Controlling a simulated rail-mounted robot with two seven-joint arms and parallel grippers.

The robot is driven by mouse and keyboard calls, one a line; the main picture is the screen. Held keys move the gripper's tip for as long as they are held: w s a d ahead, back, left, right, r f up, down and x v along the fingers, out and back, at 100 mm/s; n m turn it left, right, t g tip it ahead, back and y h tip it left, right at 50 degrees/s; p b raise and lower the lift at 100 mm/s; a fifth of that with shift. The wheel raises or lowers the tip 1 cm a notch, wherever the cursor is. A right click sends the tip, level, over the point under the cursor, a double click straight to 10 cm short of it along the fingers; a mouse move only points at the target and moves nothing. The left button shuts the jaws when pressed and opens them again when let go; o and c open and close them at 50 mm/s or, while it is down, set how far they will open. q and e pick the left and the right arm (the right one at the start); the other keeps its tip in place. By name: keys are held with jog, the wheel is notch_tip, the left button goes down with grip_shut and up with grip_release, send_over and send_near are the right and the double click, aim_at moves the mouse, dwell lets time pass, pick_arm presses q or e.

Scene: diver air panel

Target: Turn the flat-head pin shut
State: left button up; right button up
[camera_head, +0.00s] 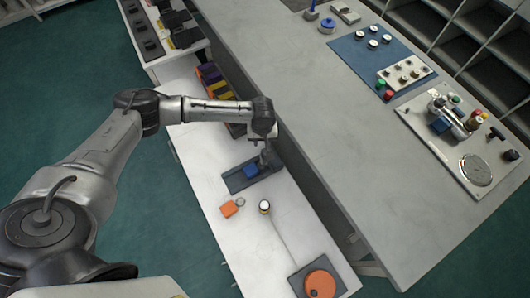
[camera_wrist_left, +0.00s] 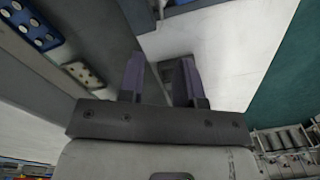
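I cannot single out the flat-head pin for certain at this size. The air panel (camera_head: 436,143) is a light plate on the right of the grey bench, with a metal cylinder, a blue block (camera_head: 440,125), small red, green and yellow caps, a black T-shaped handle (camera_head: 496,133) and a round metal disc (camera_head: 476,170). My left gripper (camera_head: 264,161) points down over the white table beside a blue block (camera_head: 250,170) on a dark tray (camera_head: 236,184), far from the panel. The left wrist view shows its two fingers (camera_wrist_left: 159,80) apart with nothing between them. My right gripper is out of view.
On the white table (camera_head: 206,160) are an orange block (camera_head: 229,209), a small white-topped jar (camera_head: 264,206) and an orange disc (camera_head: 320,284) on a dark base.

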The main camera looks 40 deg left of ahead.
aim_at(262, 161)
pick_arm(q)
jog(key=f+n+b, duration=0.1)
jog(key=f, duration=0.3)
jog(key=f+n+b, duration=0.1)
jog(key=f, duration=0.3)
jog(key=f+n+b, duration=0.1)
jog(key=f, duration=0.3)
jog(key=shift+s+d+n+b, duration=0.1)
jog(key=shift+s+n+b, duration=0.15)
jog(key=shift+n+b, duration=0.15)
jog(key=shift+f, duration=1)
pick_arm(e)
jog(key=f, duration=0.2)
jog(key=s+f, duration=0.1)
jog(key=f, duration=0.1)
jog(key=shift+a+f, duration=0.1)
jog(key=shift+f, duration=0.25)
pick_arm(q)
jog(key=shift+c, duration=0.4)
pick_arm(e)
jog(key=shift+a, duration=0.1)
pick_arm(q)
grip_shut()
